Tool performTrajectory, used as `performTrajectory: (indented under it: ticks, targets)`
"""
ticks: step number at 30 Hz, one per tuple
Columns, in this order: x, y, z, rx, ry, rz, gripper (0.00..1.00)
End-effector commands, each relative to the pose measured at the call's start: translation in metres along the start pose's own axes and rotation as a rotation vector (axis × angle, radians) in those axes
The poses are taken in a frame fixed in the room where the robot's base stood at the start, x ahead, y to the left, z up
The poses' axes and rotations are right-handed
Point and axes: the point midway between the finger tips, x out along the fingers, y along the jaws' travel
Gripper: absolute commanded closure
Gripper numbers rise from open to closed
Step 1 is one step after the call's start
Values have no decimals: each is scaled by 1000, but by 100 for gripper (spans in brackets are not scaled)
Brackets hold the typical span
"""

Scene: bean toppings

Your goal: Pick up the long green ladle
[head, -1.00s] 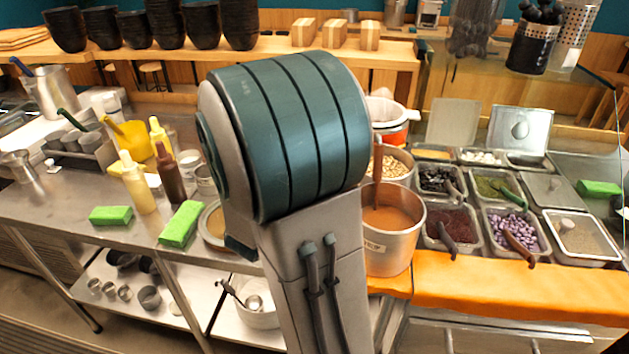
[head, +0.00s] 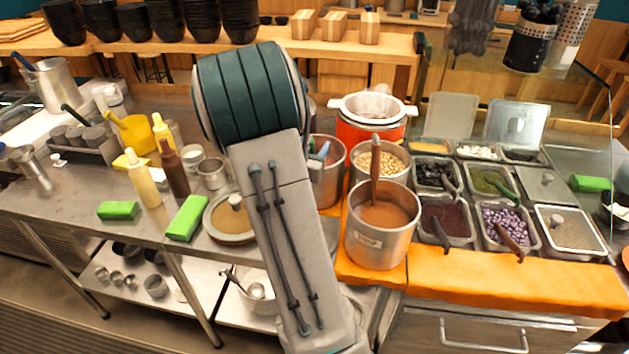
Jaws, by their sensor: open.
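A green-handled utensil (head: 507,193) rests in the tray of green topping at the right, its handle leaning out over the front right edge. Another dark green handle (head: 72,115) slants up from the small metal cups at the far left. I cannot tell from this view which is the long green ladle. My arm rises through the middle of the picture and hides part of the counter behind it. My gripper does not show; the arm's links hide it or it lies out of view.
Beside my arm stand a metal pot of orange-brown sauce (head: 383,243) and a pot of beans (head: 376,158). Topping trays with spoons fill the right. Green blocks (head: 186,218) and squeeze bottles (head: 142,185) stand left. A clear pane (head: 600,150) edges the right side.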

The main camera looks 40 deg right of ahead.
Motion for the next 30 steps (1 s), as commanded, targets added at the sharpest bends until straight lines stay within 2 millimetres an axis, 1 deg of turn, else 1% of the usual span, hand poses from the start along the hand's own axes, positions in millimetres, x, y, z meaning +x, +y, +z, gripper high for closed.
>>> performTrajectory:
  ticks: [3,9,11,12,14,15,24,30]
  targets:
    - [5,0,0,-1,0,-1,50]
    - [6,0,0,-1,0,-1,50]
    - [5,0,0,-1,0,-1,67]
    - [5,0,0,-1,0,-1,78]
    - [5,0,0,-1,0,-1,95]
    - [5,0,0,-1,-1,-1,100]
    - [5,0,-1,0,1,-1,100]
    - [6,-1,-10,1,1,-1,100]
